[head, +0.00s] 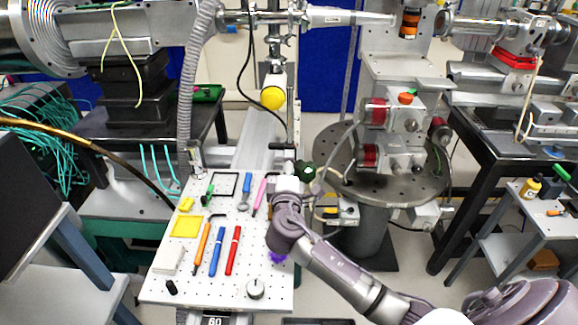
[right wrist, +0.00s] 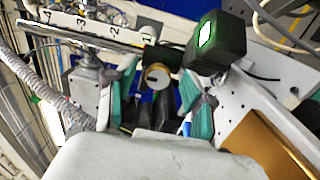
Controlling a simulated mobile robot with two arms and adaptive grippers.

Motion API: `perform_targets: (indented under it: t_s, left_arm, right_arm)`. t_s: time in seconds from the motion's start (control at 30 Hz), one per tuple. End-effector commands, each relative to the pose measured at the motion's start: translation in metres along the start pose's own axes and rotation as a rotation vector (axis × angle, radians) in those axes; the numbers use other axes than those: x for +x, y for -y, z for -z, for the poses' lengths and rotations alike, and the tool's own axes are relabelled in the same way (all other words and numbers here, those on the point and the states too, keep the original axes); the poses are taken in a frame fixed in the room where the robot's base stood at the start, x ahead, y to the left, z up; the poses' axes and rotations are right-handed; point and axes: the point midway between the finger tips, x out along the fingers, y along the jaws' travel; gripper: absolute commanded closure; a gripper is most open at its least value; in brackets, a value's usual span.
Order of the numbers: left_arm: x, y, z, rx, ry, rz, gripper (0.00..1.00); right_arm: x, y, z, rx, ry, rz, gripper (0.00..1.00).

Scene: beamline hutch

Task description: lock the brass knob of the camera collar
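The brass knob (right wrist: 157,75) shows in the right wrist view as a round, yellowish face on a dark mount, which I take to be the camera collar. It lies in line with the gap between the fingers of my right gripper (right wrist: 158,98). The teal-padded fingers stand apart, one to each side, with no visible contact on the knob. In the head view my right gripper (head: 288,182) is over the upper right of the perforated board, and it hides the knob there. My left gripper is not in view.
The white perforated board (head: 205,285) carries pens, tools and a yellow tray (head: 187,226). A round dark table (head: 420,185) with red-and-metal fittings stands to the right. A ribbed hose (head: 190,90) hangs at the board's back left.

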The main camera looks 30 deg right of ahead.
Motion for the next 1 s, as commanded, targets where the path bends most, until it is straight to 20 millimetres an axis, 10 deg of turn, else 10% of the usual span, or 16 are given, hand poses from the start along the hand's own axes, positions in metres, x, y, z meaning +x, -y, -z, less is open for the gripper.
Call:
perform_targets:
  t_s: [0.27,0.7,1.0]
  left_arm:
    - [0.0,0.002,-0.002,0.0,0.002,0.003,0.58]
    - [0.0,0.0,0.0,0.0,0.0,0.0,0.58]
    - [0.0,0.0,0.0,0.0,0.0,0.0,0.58]
  right_arm:
    - [-0.009,0.001,0.001,-0.001,-0.001,0.001,0.47]
    - [-0.096,0.001,0.0,0.002,-0.001,0.004,0.47]
    - [-0.12,0.0,0.0,0.0,0.001,0.001,0.47]
